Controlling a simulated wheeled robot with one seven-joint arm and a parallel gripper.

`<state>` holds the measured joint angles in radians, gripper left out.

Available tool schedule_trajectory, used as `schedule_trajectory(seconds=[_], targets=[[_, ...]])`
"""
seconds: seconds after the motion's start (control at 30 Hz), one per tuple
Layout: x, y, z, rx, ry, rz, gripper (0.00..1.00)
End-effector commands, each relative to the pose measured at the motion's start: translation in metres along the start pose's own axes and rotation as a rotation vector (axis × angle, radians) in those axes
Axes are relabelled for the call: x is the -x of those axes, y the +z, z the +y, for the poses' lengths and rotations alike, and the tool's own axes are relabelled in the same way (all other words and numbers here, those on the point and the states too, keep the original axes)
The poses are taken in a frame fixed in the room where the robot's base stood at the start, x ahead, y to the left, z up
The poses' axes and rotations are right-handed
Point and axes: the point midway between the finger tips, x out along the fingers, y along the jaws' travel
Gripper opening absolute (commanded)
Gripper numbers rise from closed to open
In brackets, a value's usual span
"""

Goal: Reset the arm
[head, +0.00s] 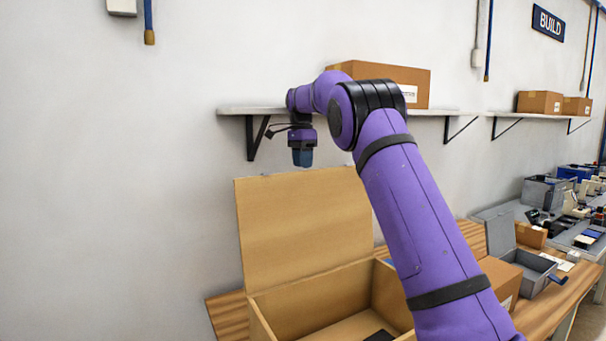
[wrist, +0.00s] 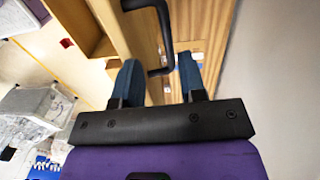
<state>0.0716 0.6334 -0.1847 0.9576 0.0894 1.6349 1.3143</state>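My gripper (head: 302,158) hangs from my purple arm, pointing down in front of the wall shelf (head: 234,111) and above the open tan box (head: 305,218). In the wrist view my gripper (wrist: 160,68) has two blue fingers spread apart with a gap between them, and nothing is held. The arm reaches up from the lower right of the head view and bends down at its far end. It hides part of the box's right side and of the table.
The box's lid stands upright, and a dark item (head: 380,335) lies inside. A cardboard box (head: 418,82) sits on the shelf behind the arm. A grey open case (head: 522,262) stands right on the wooden table (head: 225,312). A black handle-like bar (wrist: 165,30) shows near the fingers.

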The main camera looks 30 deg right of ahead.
Motion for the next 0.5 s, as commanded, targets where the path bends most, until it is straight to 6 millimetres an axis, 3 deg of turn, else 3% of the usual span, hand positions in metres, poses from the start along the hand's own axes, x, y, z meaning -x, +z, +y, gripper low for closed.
schedule_trajectory(seconds=[0.17, 0.5], targets=[[0.014, 0.0, 0.0, 0.0, 0.001, 0.0, 0.38], [0.017, 0.0, 0.0, 0.0, 0.001, -0.001, 0.38]])
